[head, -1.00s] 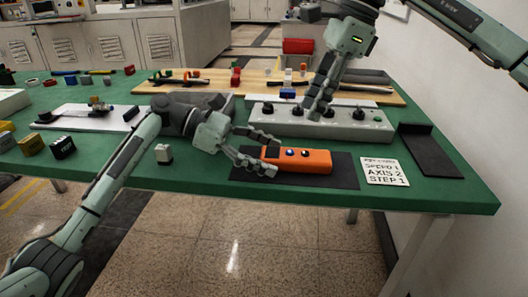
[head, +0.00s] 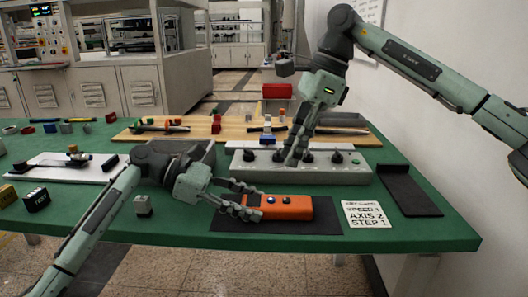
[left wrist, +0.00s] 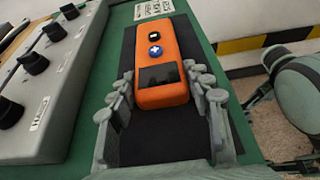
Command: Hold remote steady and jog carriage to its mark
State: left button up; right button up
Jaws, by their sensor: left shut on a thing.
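The orange remote (head: 280,207) lies on a dark mat (head: 225,222) at the table's front edge. In the left wrist view the remote (left wrist: 163,60) shows a dark screen, a blue button and a dark button. My left gripper (head: 252,206) is shut on its near end, with fingers along both sides. My right gripper (head: 293,160) points down at the knobs of the grey control box (head: 240,172). Its fingers are small and overlap the knobs, so their opening and any contact are unclear. I cannot make out the carriage or its mark.
A black tray (head: 410,190) is at the table's right end. A wooden board (head: 185,130) with tools lies behind. A small grey block (head: 143,206) stands left of the mat.

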grip_shut()
dwell(1.1)
